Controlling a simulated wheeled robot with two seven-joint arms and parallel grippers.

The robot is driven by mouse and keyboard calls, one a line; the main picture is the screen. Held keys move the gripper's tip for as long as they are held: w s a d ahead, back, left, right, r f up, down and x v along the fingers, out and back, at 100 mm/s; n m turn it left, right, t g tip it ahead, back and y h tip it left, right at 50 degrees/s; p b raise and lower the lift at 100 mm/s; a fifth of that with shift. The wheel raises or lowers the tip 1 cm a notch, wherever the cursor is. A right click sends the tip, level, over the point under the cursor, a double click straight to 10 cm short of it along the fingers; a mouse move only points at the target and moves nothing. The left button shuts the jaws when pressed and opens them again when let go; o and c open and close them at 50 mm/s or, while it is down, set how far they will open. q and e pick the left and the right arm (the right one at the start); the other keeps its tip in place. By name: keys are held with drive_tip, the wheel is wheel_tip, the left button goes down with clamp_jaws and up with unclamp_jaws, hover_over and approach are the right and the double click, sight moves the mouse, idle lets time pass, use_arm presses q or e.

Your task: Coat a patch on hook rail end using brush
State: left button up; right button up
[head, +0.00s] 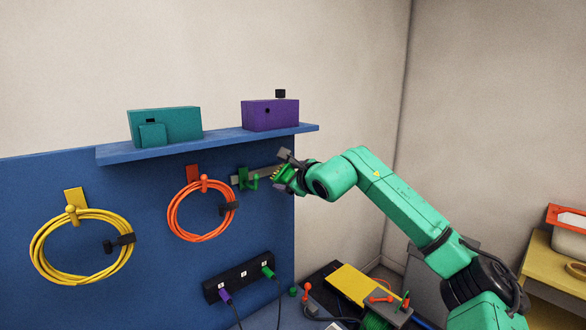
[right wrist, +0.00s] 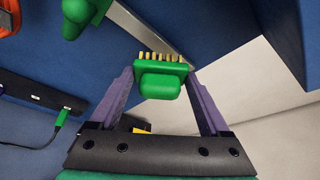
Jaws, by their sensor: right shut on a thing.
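The hook rail (head: 268,169) is a grey strip on the blue wall panel, with a green hook (head: 247,180) on it. In the right wrist view the rail (right wrist: 150,30) runs diagonally down to its end behind the bristles, and the green hook (right wrist: 80,15) is at upper left. My right gripper (head: 287,173) is at the right end of the rail. It is shut on the brush (right wrist: 159,86), a green block with tan bristles (right wrist: 160,57) pointing toward the rail end. I cannot tell whether the bristles touch the rail. No coated patch is discernible. My left gripper is not in view.
A blue shelf (head: 225,143) above holds a teal box (head: 175,123) and a purple box (head: 270,115). Orange (head: 172,212) and yellow (head: 42,240) cable coils hang at left. A black socket strip (head: 240,277) is below. A cluttered surface lies at lower right.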

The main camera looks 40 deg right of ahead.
drive_tip(key=shift+w+p, duration=1.05)
drive_tip(key=shift+p, duration=0.2)
idle(0.6)
drive_tip(key=shift+d, duration=0.1)
drive_tip(key=shift+d+f, duration=0.1)
drive_tip(key=shift+d, duration=0.2)
drive_tip(key=d, duration=0.2)
drive_tip(key=shift+s+d+b, duration=0.15)
drive_tip(key=shift+d+b, duration=0.15)
drive_tip(key=shift+b, duration=0.05)
drive_tip(key=shift+a, duration=1.7)
